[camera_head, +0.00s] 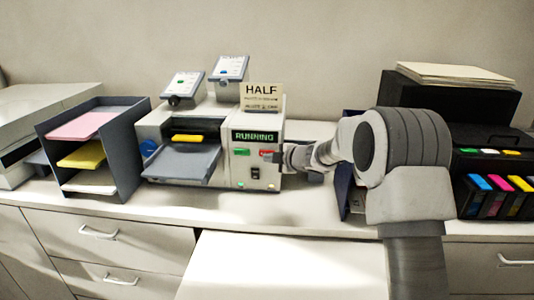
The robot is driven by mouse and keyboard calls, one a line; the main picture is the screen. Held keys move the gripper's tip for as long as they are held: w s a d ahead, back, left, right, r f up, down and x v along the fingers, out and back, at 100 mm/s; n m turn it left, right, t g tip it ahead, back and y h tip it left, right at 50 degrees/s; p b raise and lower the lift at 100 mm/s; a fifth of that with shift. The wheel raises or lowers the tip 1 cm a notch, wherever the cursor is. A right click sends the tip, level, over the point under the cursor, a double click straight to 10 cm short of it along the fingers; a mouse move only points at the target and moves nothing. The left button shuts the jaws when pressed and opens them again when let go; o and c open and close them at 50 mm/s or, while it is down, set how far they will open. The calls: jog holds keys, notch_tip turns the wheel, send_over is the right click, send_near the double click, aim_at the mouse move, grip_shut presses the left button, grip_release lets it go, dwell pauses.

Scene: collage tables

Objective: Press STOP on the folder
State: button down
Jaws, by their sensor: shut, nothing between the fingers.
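The folder (208,140) is a beige machine on the counter left of the picture's middle. Its small display (255,136) reads RUNNING in green. Below the display is a green button (241,152) on the left and a red button (265,153) on the right, partly hidden by my gripper; its label is too small to read. My gripper (280,157) is shut and empty. It reaches in from the right with its tip at the red button. I cannot tell whether it touches or presses the button.
A grey sorter (131,148) with pink, yellow and white paper stands to the left. A HALF sign (262,96) stands on the folder. A black printer (497,143) with coloured cartridges is at the right, behind my arm. A pale surface (285,267) lies in front.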

jog(key=shift+w+p, duration=0.4)
jog(key=shift+p, duration=0.05)
dwell(0.7)
jog(key=shift+s, duration=0.1)
jog(key=shift+s+b, duration=0.65)
jog(key=shift+s, duration=0.1)
jog(key=s+b, duration=0.3)
jog(key=s, duration=0.2)
jog(key=shift+a, duration=0.1)
dwell(0.3)
dwell(0.4)
